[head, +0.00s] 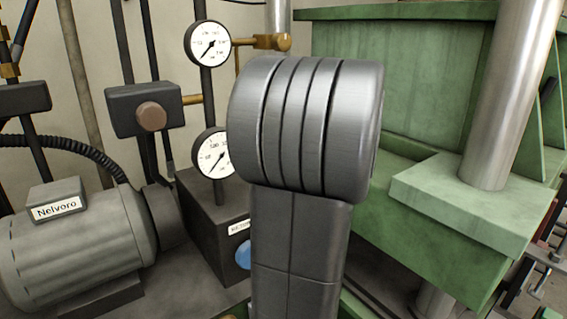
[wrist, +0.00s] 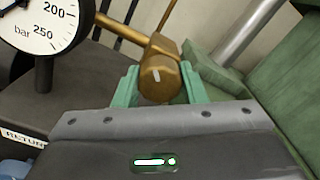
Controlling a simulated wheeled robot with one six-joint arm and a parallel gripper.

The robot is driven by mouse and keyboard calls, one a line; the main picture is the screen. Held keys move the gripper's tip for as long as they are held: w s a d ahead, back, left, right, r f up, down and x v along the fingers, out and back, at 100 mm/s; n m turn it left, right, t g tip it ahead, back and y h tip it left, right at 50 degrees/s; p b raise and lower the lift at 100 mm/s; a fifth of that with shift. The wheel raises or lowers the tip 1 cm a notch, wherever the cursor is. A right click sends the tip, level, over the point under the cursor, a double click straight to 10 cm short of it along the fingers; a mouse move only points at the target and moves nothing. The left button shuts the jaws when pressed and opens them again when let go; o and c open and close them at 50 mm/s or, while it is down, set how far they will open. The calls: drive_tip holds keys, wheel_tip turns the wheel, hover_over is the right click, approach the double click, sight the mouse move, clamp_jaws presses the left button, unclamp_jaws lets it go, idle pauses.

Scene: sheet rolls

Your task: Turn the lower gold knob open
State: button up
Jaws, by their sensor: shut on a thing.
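In the wrist view, the lower gold knob (wrist: 159,82) sits at the end of a gold pipe, beside a white gauge. Its face carries a short white mark, close to upright and slightly tilted. My gripper (wrist: 160,72) has green fingers, one on each side of the knob, and is shut on it. In the head view, my dark arm hides the gripper and the lower knob. The upper gold valve (head: 270,42) shows above my arm in that view.
The lower gauge (head: 213,155) stands left of my arm, below the upper gauge (head: 208,44). A dark box (head: 205,215) with a blue button (head: 243,255) is beneath. A grey motor (head: 75,245) lies left. A green press frame (head: 440,235) fills the right.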

drive_tip(key=n+b, duration=0.3)
drive_tip(key=b, duration=0.1)
drive_tip(key=n+b, duration=0.2)
drive_tip(key=b, duration=0.1)
drive_tip(key=shift+f+n+b, duration=0.4)
drive_tip(key=n+b, duration=0.3)
drive_tip(key=b, duration=0.1)
drive_tip(key=shift+r, duration=0.15)
drive_tip(key=shift+r+n+b, duration=0.15)
drive_tip(key=shift+n+b, duration=0.35)
drive_tip(key=shift+b, duration=0.05)
drive_tip(key=o, duration=1)
drive_tip(key=shift+r, duration=0.1)
drive_tip(key=v, duration=1.4)
drive_tip(key=shift+w+a, duration=0.1)
